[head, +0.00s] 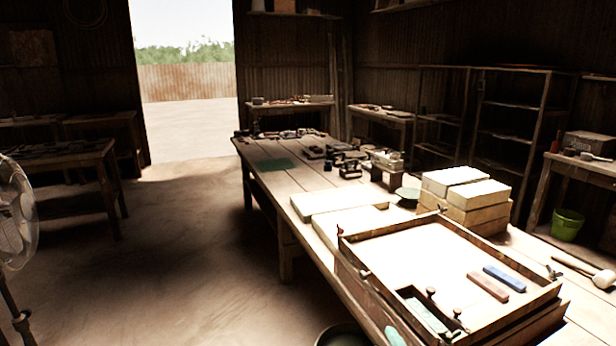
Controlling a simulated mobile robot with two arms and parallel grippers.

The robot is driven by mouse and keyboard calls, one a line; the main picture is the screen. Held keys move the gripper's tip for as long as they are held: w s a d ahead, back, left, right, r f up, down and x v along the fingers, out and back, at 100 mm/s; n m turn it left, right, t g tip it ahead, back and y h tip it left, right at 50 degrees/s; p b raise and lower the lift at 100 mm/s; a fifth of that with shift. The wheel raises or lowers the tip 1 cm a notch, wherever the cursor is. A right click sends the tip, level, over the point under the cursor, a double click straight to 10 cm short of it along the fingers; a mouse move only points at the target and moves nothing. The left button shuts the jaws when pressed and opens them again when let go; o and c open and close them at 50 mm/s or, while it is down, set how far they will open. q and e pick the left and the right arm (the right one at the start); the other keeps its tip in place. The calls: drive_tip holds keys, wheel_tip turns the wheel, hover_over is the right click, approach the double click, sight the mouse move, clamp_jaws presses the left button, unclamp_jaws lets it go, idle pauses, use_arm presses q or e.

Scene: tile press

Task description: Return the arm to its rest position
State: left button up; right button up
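Neither of my grippers nor my arms shows in the head view. A long wooden workbench (272,178) runs from the front right toward the back. A shallow wooden frame (352,262) with a pale inner surface sits on its near end. A reddish-brown bar (487,287) and a blue bar (504,279) lie inside it on the right. A small compartment with a pale green piece (426,314) is at its near left corner.
Pale blocks (465,193) are stacked behind the frame, with flat slabs (338,200) beside them. Small tools crowd the bench's far end. A mallet (577,266) lies at right. A green bucket (567,224) and fan (14,215) stand off the bench. The floor at left is open.

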drive_tip(key=s+d+f+m+g, duration=0.1)
drive_tip(key=s+f+m+g, duration=0.35)
drive_tip(key=s, duration=0.55)
drive_tip(key=s+d+f+m+g, duration=0.25)
drive_tip(key=s+f+g, duration=0.2)
drive_tip(key=s, duration=0.65)
drive_tip(key=s+d+f+m+g, duration=0.1)
drive_tip(key=s+f+m+g, duration=0.3)
drive_tip(key=s, duration=0.6)
wheel_tip(320, 180, down, 26)
drive_tip(key=s+p, duration=0.1)
drive_tip(key=s, duration=0.1)
use_arm(q)
wheel_tip(320, 180, up, 2)
drive_tip(key=shift+r+p, duration=0.1)
drive_tip(key=shift+p, duration=0.55)
use_arm(e)
drive_tip(key=s+d+f+g, duration=0.1)
drive_tip(key=s+d+f, duration=0.1)
drive_tip(key=s+f, duration=1.2)
drive_tip(key=shift+s+d+g+h, duration=0.25)
drive_tip(key=shift+s+g+h, duration=0.15)
drive_tip(key=shift+s, duration=0.85)
use_arm(q)
drive_tip(key=shift+o, duration=0.2)
use_arm(e)
drive_tip(key=shift+f, duration=0.1)
